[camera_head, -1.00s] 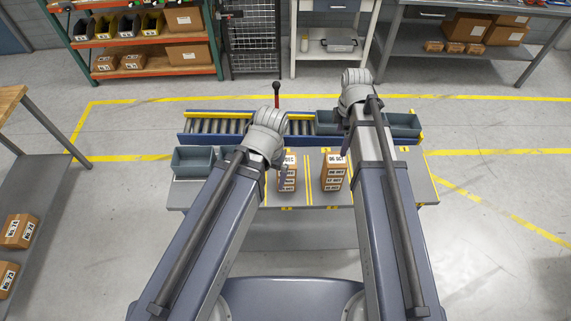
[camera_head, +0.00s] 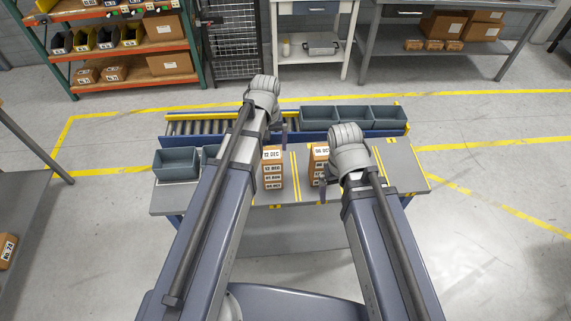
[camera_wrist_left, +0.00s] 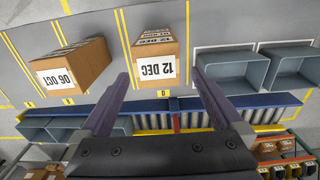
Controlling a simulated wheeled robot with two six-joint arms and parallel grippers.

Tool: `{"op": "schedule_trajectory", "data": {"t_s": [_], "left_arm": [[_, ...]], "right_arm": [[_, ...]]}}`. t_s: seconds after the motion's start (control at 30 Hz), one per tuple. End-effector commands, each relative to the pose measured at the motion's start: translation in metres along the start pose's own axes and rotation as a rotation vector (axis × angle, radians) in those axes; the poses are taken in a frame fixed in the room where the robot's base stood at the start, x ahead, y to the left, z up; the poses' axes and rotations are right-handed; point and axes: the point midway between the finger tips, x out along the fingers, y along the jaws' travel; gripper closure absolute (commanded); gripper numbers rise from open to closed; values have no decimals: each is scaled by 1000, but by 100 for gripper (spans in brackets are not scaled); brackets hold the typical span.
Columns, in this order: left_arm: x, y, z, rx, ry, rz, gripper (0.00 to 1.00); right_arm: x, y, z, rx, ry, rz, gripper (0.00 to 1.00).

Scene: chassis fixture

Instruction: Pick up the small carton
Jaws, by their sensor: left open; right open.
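Two brown carton columns with printed date labels stand on the grey table (camera_head: 402,165). The left one, marked 12 DEC (camera_head: 273,170), is mostly clear in the head view. The right one, marked 06 OCT (camera_head: 319,152), is partly hidden by my right arm. I cannot tell which is the small carton. My left gripper (camera_head: 284,126) is beyond the 12 DEC carton. In the left wrist view its fingers (camera_wrist_left: 164,76) are open and empty, with the 12 DEC carton (camera_wrist_left: 157,70) past the tips and the 06 OCT carton (camera_wrist_left: 75,68) to the left. My right gripper (camera_head: 322,188) is close to the 06 OCT carton, apparently empty.
A roller conveyor (camera_head: 186,127) runs along the table's back, with several grey bins (camera_head: 353,114) at its right end. Another grey bin (camera_head: 177,165) stands at the table's left end. Shelving (camera_head: 130,45) is behind. The table's right end is clear.

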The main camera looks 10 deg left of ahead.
Motion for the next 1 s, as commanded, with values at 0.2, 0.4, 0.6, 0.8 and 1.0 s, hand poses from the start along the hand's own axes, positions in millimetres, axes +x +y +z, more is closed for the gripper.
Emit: {"op": "schedule_trajectory", "data": {"t_s": [0.2, 0.4, 0.6, 0.8, 1.0], "left_arm": [[2, -4, -6, -22, 2, 4, 0], [14, -4, -5, -21, 1, 4, 0], [30, -3, -5, -20, 1, 4, 0], [30, -3, -5, -20, 1, 4, 0], [46, -2, -5, -20, 1, 4, 0]], "right_arm": [[2, -4, 4, 50, -2, 4, 0], [13, -5, 3, 49, -1, 4, 0], [29, -6, 2, 47, -1, 4, 0], [29, -6, 2, 46, -1, 4, 0], [45, -7, 1, 43, -1, 5, 0]]}}
